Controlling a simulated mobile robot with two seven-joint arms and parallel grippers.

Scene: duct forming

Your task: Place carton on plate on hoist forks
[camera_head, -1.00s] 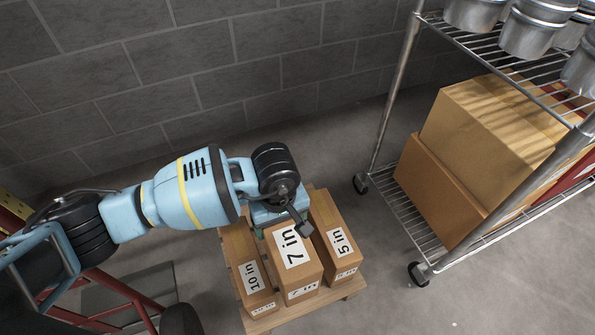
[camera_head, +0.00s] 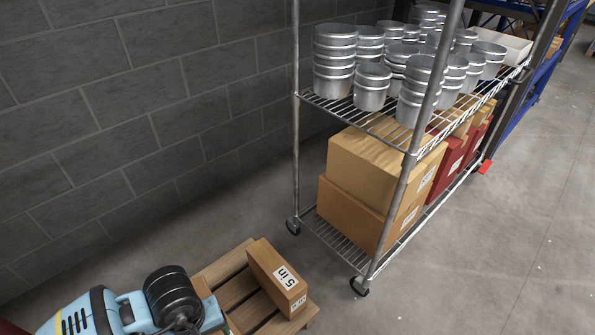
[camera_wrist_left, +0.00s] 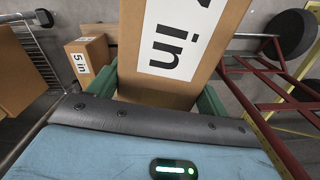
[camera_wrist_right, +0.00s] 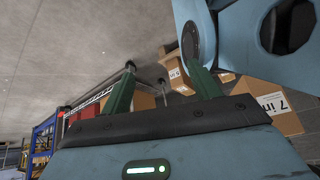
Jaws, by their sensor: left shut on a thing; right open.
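The 7 in carton (camera_wrist_left: 190,45) is brown with a white label. It stands between the green fingers of my left gripper (camera_wrist_left: 160,90) in the left wrist view, and the gripper is shut on it. The same carton (camera_wrist_right: 285,118) shows at the right of the right wrist view. My right gripper (camera_wrist_right: 160,72) is open, with nothing between its fingers. The red hoist frame (camera_wrist_left: 270,70) shows at the right of the left wrist view; I cannot make out its plate clearly. In the head view my left arm covers the lower left, and the held carton is not clearly visible.
A 5 in carton (camera_head: 277,278) stands on the wooden pallet (camera_head: 222,265). A wheeled wire rack (camera_head: 352,252) stands right of it, with metal duct pieces (camera_head: 372,88) above and large cartons (camera_head: 365,170) below. A block wall (camera_head: 150,120) runs behind. Open floor lies at right.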

